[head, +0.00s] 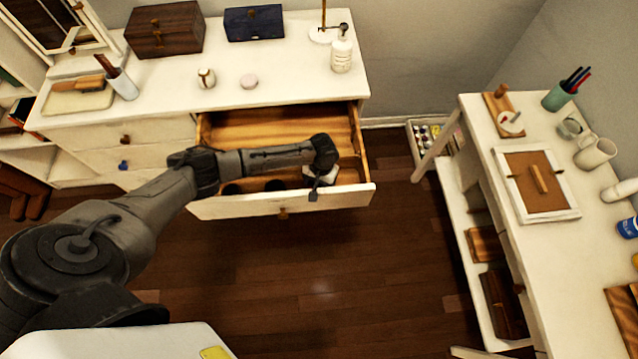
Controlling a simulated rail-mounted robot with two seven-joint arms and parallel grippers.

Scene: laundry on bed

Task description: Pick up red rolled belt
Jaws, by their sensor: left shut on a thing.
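My left arm reaches from the lower left over the open drawer (225,206) of the white dresser. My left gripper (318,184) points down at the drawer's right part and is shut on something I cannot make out. A small pale thing (329,178) shows beside the fingers; I cannot tell if it is held. Two dark round shapes (275,185) (232,188) lie in the drawer, partly hidden by my forearm and the drawer front. I cannot make out anything red in the drawer. My right gripper is not in view.
The dresser top (290,75) holds a brown box (165,30), a blue box (253,22) and a white pump bottle (341,52). A white desk (555,245) with a framed board (537,184) stands at the right. The wooden floor (350,270) between is clear.

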